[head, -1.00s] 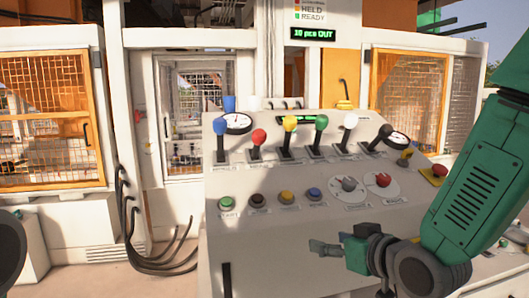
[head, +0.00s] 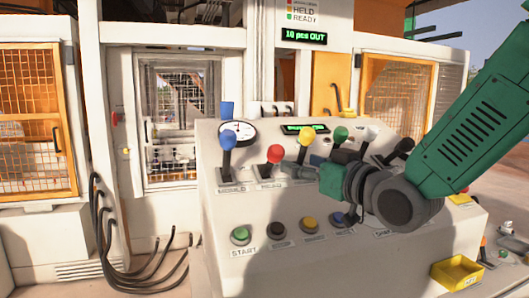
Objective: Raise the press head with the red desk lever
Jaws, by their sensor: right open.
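The red lever (head: 275,154) stands on the sloped desk, second from the left in the row, between the blue lever (head: 228,140) and the yellow lever (head: 306,136). My right gripper (head: 296,171) comes in from the right and points left, its open fingers just right of the red lever. I cannot tell whether a finger touches its shaft. The gripper and wrist partly hide the bases of the yellow, green and white levers. I cannot make out the press head behind the wire-mesh window (head: 185,120). My left gripper is not in view.
Buttons line the lower desk, with the green START button (head: 240,235) at the left. A round gauge (head: 238,131) sits behind the blue lever. A yellow tray (head: 457,272) is at lower right. Black cables (head: 125,262) hang at the desk's left side.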

